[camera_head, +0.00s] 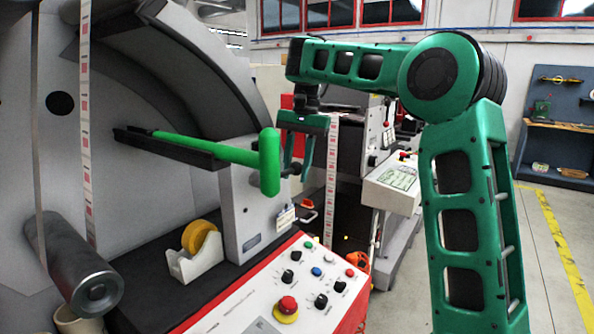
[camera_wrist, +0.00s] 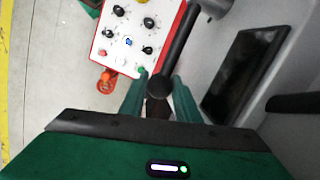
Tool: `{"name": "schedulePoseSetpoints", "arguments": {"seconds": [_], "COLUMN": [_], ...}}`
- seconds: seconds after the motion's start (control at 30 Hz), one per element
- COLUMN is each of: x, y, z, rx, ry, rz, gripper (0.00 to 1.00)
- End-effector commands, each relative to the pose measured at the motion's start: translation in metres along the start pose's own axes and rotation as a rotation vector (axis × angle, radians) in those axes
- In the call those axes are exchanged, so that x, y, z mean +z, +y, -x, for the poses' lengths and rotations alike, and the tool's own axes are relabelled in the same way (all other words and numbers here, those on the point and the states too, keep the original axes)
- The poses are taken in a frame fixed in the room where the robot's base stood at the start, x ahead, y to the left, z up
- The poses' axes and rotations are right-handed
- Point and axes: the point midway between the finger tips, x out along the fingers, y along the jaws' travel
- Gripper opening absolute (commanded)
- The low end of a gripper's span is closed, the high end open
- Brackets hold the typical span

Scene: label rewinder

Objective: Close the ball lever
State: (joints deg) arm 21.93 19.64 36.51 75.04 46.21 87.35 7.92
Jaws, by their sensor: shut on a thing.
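The ball lever shows in the wrist view as a black rod with a rounded end (camera_wrist: 159,86). It runs up and right to a dark pivot on the grey machine. My gripper (camera_wrist: 158,90) has its two green fingers on either side of the rounded end and is shut on it. In the head view my gripper (camera_head: 295,172) points down just right of the green T-shaped handle. The lever is mostly hidden there behind the handle and fingers; only a small dark part (camera_head: 293,169) shows.
The green T-handle (camera_head: 269,162) sticks out close to the left of my gripper. Below lies a control panel (camera_head: 305,285) with knobs and a red emergency button (camera_head: 287,305). A tape dispenser (camera_head: 196,250) stands left. Open floor (camera_head: 555,225) lies right.

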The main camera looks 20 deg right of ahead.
Motion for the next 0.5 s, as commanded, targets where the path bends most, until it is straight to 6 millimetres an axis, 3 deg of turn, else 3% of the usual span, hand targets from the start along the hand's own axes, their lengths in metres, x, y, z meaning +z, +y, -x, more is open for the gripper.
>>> {"name": "schedulePoseSetpoints", "arguments": {"seconds": [0.1, 0.13, 0.2, 0.5], "x": [0.0007, 0.0007, 0.0008, 0.0007], "y": [-0.0032, -0.0033, -0.003, -0.0021], "z": [0.0008, 0.0009, 0.0008, 0.0025], "rx": [-0.003, -0.003, -0.003, -0.002], "ry": [0.005, 0.005, 0.005, 0.004], "rz": [0.009, 0.009, 0.008, 0.005], "gripper": [0.0, 0.36, 0.47, 0.47]}}
